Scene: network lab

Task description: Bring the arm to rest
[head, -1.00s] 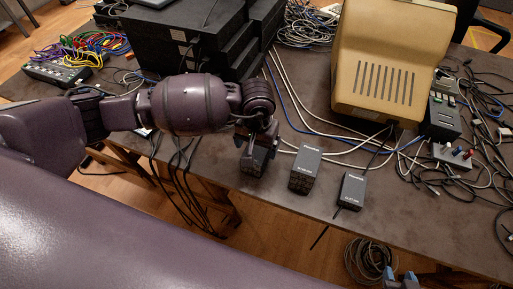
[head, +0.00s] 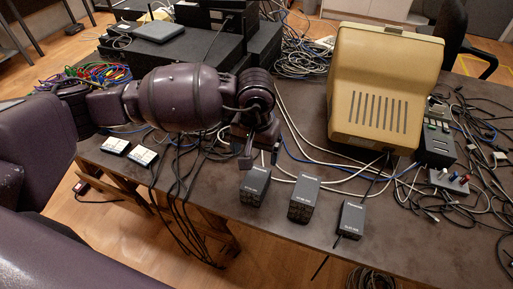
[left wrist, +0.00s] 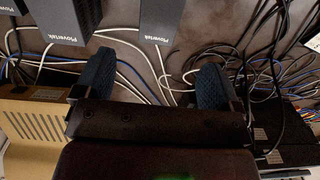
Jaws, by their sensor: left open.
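My left gripper (head: 259,158) is open and empty above the table (head: 320,238), just behind the leftmost of three dark power-adapter boxes. In the left wrist view its two dark fingers stand wide apart (left wrist: 155,82), with cables and tabletop between them. The leftmost box (head: 254,187) stands free, apart from the fingers; it also shows in the wrist view (left wrist: 160,20). The middle box (head: 304,200) and the right box (head: 350,219) stand in a row beside it. My right gripper is out of view.
A beige monitor (head: 383,95) stands behind the boxes. Black equipment (head: 170,55) is stacked at the back left. Loose cables (head: 300,150) run behind the boxes, and black ones hang over the table's front edge. Two small white-labelled boxes (head: 143,157) lie left.

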